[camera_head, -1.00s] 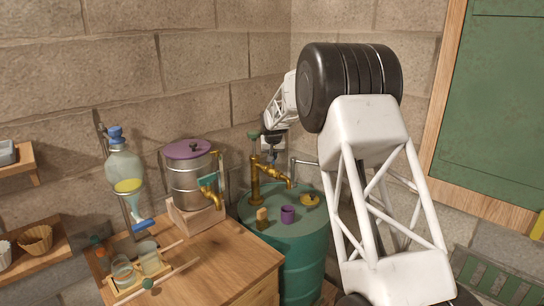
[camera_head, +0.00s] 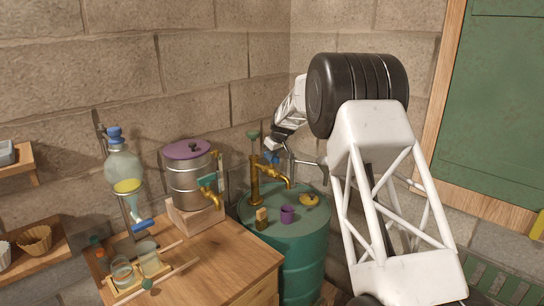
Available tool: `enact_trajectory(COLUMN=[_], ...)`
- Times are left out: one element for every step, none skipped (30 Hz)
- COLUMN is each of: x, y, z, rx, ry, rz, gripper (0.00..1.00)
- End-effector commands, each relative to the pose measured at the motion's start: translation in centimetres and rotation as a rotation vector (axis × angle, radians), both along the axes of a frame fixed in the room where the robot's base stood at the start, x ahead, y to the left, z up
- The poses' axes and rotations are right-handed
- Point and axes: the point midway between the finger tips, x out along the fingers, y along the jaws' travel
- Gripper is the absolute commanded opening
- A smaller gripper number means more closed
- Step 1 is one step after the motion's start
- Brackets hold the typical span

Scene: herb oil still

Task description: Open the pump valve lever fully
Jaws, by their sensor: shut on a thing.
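The brass pump (camera_head: 256,180) stands upright on the green barrel (camera_head: 290,262), with its spout pointing right. A small green handle (camera_head: 253,135) tops it. My gripper (camera_head: 271,153) is at the pump's upper right side, reaching in from behind my large black joint. It is shut on a small blue piece (camera_head: 270,158) beside the pump column, which appears to be the pump valve lever. The fingertips are small and partly hidden, so the exact grip and the lever's angle are hard to tell.
A purple cup (camera_head: 287,213), a yellow dish (camera_head: 309,200) and a tan block (camera_head: 261,218) stand on the barrel top. A brick wall is close behind.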

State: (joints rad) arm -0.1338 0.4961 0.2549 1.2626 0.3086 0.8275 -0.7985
Motion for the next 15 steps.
enact_trajectory(x=[0.02, 0.02, 0.03, 0.02, 0.02, 0.02, 0.01, 0.01, 0.0, 0.0, 0.0, 0.0, 0.0, 0.0, 0.0], y=[-0.04, -0.04, -0.04, -0.04, -0.04, -0.03, -0.04, -0.03, -0.04, -0.04, -0.04, -0.04, -0.04, -0.04, -0.04], z=[0.08, 0.08, 0.09, 0.08, 0.08, 0.07, 0.07, 0.07, 0.06, 0.06, 0.06, 0.06, 0.06, 0.06, 0.06], rx=[0.0, 0.0, 0.0, 0.001, 0.0, 0.0, 0.0, 0.0, 0.0, 0.0, 0.0, 0.0, 0.0, 0.0, 0.0], ry=[0.0, 0.0, -0.001, -0.001, -0.001, -0.001, 0.0, 0.0, 0.0, 0.0, 0.0, 0.0, 0.0, 0.0, 0.0], rz=[0.016, 0.027, 0.038, 0.044, 0.052, 0.058, 0.063, 0.066, 0.069, 0.071, 0.073, 0.074, 0.074, 0.074, 0.074], gripper=[0.0, 0.0, 0.0, 0.0, 0.0, 0.0, 0.0, 0.0, 0.0, 0.0, 0.0, 0.0, 0.0, 0.0, 0.0])
